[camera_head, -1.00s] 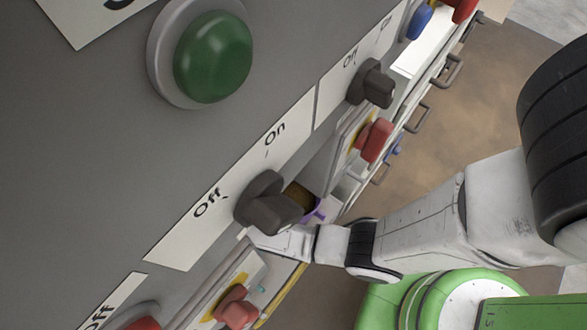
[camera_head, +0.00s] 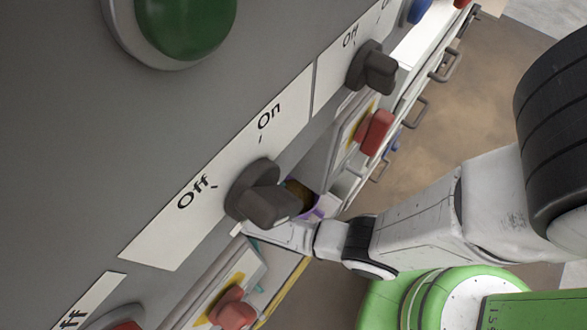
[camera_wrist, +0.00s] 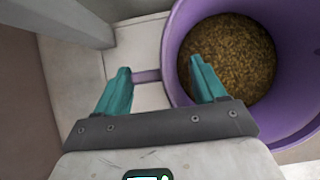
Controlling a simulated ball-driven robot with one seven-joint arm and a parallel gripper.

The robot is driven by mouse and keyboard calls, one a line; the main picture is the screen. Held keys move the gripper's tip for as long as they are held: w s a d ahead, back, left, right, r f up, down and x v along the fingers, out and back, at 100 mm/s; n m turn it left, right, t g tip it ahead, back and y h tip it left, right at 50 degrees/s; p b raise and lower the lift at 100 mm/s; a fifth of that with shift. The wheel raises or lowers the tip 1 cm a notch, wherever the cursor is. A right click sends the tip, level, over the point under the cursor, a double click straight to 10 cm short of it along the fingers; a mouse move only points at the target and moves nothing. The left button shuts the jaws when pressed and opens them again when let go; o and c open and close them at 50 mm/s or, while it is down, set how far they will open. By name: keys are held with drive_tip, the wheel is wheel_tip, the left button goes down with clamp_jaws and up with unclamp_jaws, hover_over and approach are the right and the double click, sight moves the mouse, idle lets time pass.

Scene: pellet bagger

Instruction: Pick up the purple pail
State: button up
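The purple pail (camera_wrist: 176,65) fills the right of the wrist view and holds brown pellets. A short purple bar (camera_wrist: 147,76) sticks out from its left side. My gripper (camera_wrist: 160,82) is open, with its two teal fingers apart. The bar and the pail's left wall show between the fingers. The right finger overlaps the pail's opening; I cannot tell whether it is inside or above it. In the head view only a purple sliver of the pail (camera_head: 322,207) shows, mostly hidden behind a dark knob and my gripper.
The grey machine panel fills the left of the head view. A dark knob (camera_head: 263,195), another knob (camera_head: 373,68) and red buttons (camera_head: 375,132) stick out near my arm. In the wrist view a grey post (camera_wrist: 75,22) stands upper left. Brown floor (camera_head: 455,110) is clear at right.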

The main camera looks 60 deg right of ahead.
drive_tip(key=c, duration=0.9)
